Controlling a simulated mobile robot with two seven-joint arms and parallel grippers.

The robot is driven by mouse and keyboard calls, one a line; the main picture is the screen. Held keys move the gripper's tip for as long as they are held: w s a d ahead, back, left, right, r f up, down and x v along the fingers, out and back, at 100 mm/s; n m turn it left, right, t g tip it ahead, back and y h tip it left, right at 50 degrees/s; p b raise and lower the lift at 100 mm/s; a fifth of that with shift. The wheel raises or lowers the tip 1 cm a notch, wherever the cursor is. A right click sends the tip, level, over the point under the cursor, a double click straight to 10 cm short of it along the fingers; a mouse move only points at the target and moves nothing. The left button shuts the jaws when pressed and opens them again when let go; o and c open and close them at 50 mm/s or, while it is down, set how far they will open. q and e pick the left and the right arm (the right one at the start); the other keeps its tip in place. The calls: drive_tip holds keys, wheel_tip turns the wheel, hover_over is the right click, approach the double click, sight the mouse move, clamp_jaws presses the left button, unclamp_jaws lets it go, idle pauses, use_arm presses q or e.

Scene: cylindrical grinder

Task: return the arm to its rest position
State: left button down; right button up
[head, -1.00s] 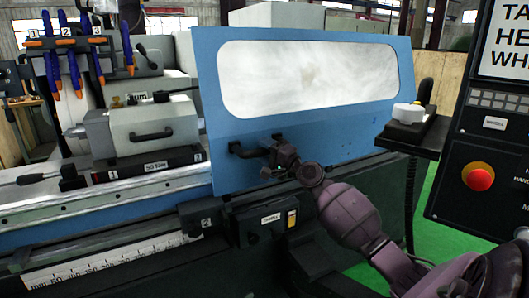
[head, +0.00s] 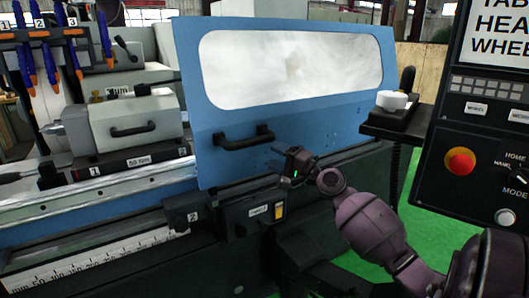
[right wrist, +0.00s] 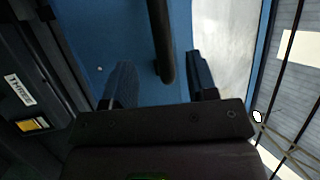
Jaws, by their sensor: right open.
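My right gripper (head: 284,160) is in front of the blue door of the grinder, just below and right of the black door handle (head: 243,138). In the right wrist view its two fingers (right wrist: 160,85) stand wide apart with nothing held between them. The black handle (right wrist: 161,45) shows beyond the fingertips, and the gripper looks apart from it. My right arm comes in from the lower right in the head view. My left gripper is not in view.
The blue door (head: 280,110) with its pale window spans the middle. A control panel (head: 480,150) with a red button stands at the right, beside a small shelf (head: 395,122) carrying a white round object. Green floor is free between the machine and panel.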

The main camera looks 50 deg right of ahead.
drive_tip(key=shift+s, duration=0.55)
drive_tip(key=s+a+f+n+g+h, duration=0.1)
drive_tip(key=a+f+n+g, duration=0.1)
drive_tip(key=a+f+n, duration=0.3)
drive_tip(key=s+a+f+n+g+h, duration=0.15)
drive_tip(key=f+n, duration=0.25)
drive_tip(key=f, duration=0.4)
drive_tip(key=s+a+f+n+g, duration=0.1)
drive_tip(key=s+a+f+n, duration=0.1)
drive_tip(key=a+f+n, duration=0.3)
drive_tip(key=s+a+f+n+g+p, duration=0.1)
drive_tip(key=s+a+f+n+g, duration=0.2)
drive_tip(key=s+a+f, duration=1.2)
drive_tip(key=s+f+g, duration=0.1)
drive_tip(key=s, duration=0.2)
drive_tip(key=shift+s+a, duration=0.3)
drive_tip(key=shift+a, duration=0.05)
